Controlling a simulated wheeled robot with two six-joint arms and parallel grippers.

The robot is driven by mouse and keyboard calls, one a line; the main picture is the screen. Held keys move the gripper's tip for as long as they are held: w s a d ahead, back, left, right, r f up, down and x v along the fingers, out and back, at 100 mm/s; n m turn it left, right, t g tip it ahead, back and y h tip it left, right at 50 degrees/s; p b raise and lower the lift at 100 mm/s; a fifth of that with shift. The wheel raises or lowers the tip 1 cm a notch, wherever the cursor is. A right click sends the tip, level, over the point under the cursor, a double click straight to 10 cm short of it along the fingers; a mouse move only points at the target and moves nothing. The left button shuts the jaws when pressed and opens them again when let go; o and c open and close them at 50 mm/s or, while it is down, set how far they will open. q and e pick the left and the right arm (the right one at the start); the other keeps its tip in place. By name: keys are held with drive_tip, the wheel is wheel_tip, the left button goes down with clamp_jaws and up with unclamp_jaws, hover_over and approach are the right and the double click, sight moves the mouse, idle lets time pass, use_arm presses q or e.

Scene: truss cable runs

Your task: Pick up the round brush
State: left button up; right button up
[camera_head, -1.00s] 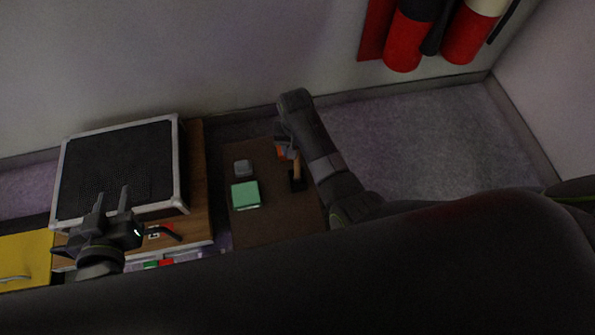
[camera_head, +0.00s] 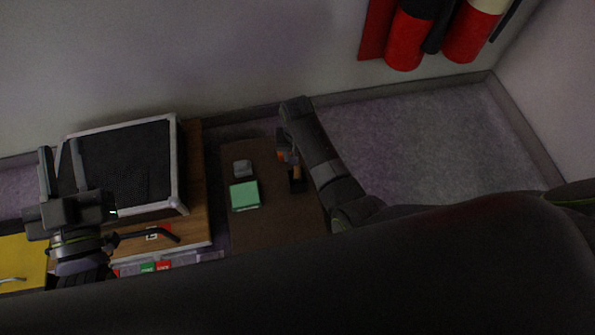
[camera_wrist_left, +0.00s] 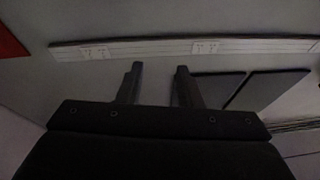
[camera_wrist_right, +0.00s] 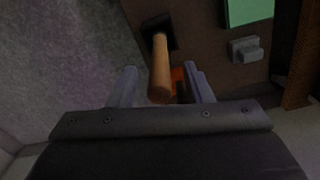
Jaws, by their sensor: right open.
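What looks like the round brush, a tan wooden handle on a dark head, is on the brown table beneath my right arm, in the head view (camera_head: 297,174). In the right wrist view its handle (camera_wrist_right: 160,72) points up toward the camera, between the fingers of my right gripper (camera_wrist_right: 160,76). The gripper is open; I cannot tell whether the handle is at fingertip depth.
An orange item (camera_wrist_right: 178,80) is close beside the handle. A green box (camera_head: 244,195) and a small grey block (camera_head: 242,169) lie to the left on the brown table (camera_head: 270,225). The black mesh-topped case (camera_head: 130,165) stands further left. Red cylinders (camera_head: 405,45) hang on the wall.

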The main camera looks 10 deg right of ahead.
sight(298, 170)
use_arm(q)
drive_tip(key=s+d+r+m+t+h+b, duration=0.1)
drive_tip(key=s+d+r+m+t+h, duration=0.1)
drive_tip(key=r+t, duration=0.4)
drive_tip(key=shift+s+r+m+h, duration=0.6)
drive_tip(key=shift+s+r+h, duration=0.2)
drive_tip(key=shift+s, duration=0.4)
use_arm(e)
drive_tip(key=shift+f, duration=1.25)
use_arm(q)
drive_tip(key=shift+y, duration=0.3)
use_arm(e)
clamp_jaws()
use_arm(q)
drive_tip(key=shift+w+f, duration=0.1)
